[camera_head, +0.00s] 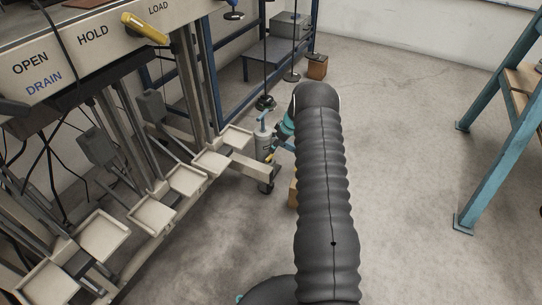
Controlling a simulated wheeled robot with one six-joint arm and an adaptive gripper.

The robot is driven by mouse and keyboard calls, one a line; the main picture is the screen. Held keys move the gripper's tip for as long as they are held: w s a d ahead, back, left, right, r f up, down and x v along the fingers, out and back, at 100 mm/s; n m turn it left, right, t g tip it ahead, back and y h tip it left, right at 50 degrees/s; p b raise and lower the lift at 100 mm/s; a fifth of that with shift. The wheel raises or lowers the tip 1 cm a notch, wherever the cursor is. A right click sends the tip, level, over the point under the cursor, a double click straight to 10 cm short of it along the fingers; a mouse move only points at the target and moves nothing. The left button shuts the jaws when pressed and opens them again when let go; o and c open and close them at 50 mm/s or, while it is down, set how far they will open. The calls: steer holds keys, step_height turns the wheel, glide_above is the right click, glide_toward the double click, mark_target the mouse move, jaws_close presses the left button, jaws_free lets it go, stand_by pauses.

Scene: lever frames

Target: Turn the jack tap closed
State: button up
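A small grey bottle-shaped jack (264,143) stands low at the right end of the lever frame, left of my arm. A teal-topped pump piece sits on its upper end. A small orange-yellow part shows at its lower right side; I cannot tell whether this is the tap, or how it is turned. My arm in its dark ribbed sleeve reaches forward up the middle of the view. Teal and dark parts of my wrist show just right of the jack. My gripper's fingers are mostly hidden behind the arm, so neither their opening nor any contact is clear.
The lever frame (60,50), marked OPEN, HOLD, LOAD and DRAIN, fills the left, with a yellow handle (145,28) and several pale trays below. A blue rack (233,95) stands behind. A teal stand (500,120) is at right.

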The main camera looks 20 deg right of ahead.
mark_target(270, 156)
steer(key=x, duration=0.9)
steer(key=shift+w+f, duration=0.1)
steer(key=shift+f, duration=0.1)
steer(key=c, duration=0.9)
